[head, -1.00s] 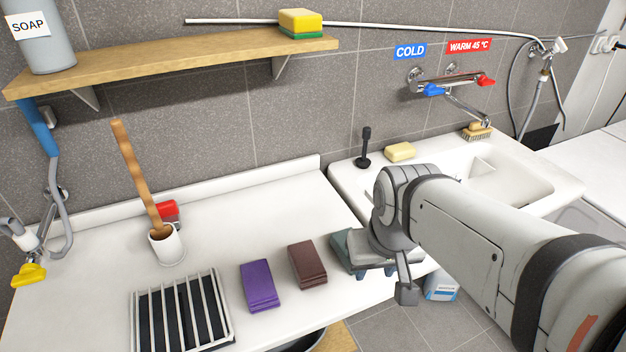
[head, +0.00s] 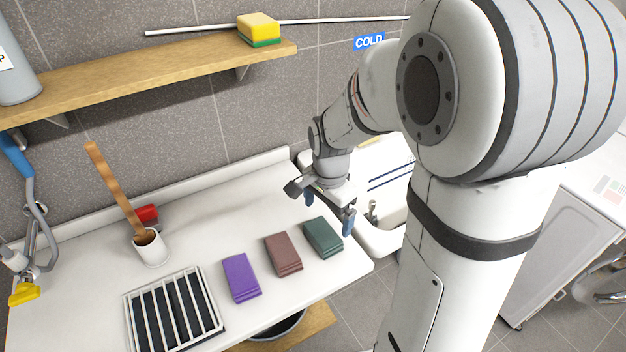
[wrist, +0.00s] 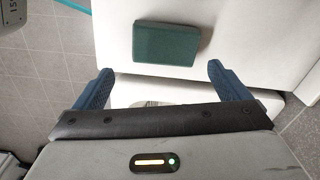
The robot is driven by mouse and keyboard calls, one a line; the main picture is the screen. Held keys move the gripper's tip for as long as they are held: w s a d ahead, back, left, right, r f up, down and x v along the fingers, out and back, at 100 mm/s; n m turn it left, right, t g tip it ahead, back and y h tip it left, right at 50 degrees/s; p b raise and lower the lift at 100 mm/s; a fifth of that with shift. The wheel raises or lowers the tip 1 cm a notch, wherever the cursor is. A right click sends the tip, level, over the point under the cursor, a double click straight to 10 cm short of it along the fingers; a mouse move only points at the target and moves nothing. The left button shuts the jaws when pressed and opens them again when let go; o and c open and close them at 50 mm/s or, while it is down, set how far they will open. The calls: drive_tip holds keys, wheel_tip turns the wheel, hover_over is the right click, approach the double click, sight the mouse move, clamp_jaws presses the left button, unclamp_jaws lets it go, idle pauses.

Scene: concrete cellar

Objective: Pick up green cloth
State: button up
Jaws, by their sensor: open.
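The green cloth (head: 323,237) is a dark green folded block lying flat on the white counter, the rightmost of three folded cloths. It also shows in the wrist view (wrist: 167,44), beyond the fingertips and between their lines. My gripper (head: 327,208) is open and empty, above the counter just behind the green cloth and apart from it. Its two blue fingers show wide apart in the wrist view (wrist: 160,75).
A brown cloth (head: 283,254) and a purple cloth (head: 241,277) lie to the left. A drying rack (head: 130,308) and a cup (head: 151,250) with a wooden handle stand further left. The sink (head: 378,238) is right of the counter's end.

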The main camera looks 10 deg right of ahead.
sight(323, 231)
drive_tip(key=shift+o, duration=0.3)
drive_tip(key=shift+w+f+m+p, duration=0.35)
drive_tip(key=shift+w+f+m, duration=0.15)
drive_tip(key=shift+w+m, duration=0.45)
drive_tip(key=shift+f, duration=0.35)
drive_tip(key=shift+m, duration=0.25)
drive_tip(key=shift+s+a+f+p, duration=0.15)
drive_tip(key=shift+f+p, duration=0.3)
drive_tip(key=shift+f, duration=1.45)
drive_tip(key=shift+s+a+f+p, duration=0.1)
drive_tip(key=shift+f+p, duration=0.3)
drive_tip(key=shift+f, duration=1.45)
drive_tip(key=shift+c, duration=0.6)
drive_tip(key=c, duration=0.6)
